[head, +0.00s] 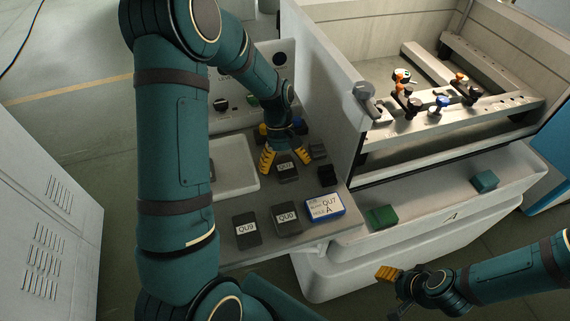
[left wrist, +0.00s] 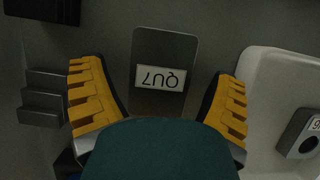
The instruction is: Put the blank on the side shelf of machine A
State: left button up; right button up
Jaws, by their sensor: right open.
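The dark grey blank labelled QU7 (head: 288,175) lies flat on the grey side shelf (head: 270,262) of machine A (head: 330,268). In the left wrist view the same blank (left wrist: 165,45) sits between and ahead of the finger pads, with its label upside down. My left gripper (head: 284,160) is open over it, yellow fingers spread to either side with visible gaps. Its palm hides the blank's near end. My right gripper (head: 388,276) is open and empty in front of the machine. A job card (head: 324,208) on the shelf reads QU7 and A.
Blanks QU9 (head: 247,231) and QU0 (head: 287,218) lie nearby. A black block (head: 327,175), a stepped grey block (head: 318,151) and a white tray (head: 238,180) flank the gripper. Green (head: 383,216) and teal (head: 485,181) blocks sit on the machine's front ledge.

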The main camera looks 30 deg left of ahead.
pick_arm(q)
jog(key=p+v, duration=0.1)
jog(key=v, duration=1.1)
jog(key=shift+r+p, duration=0.2)
jog(key=shift+p, duration=0.15)
jog(key=shift+f, duration=0.1)
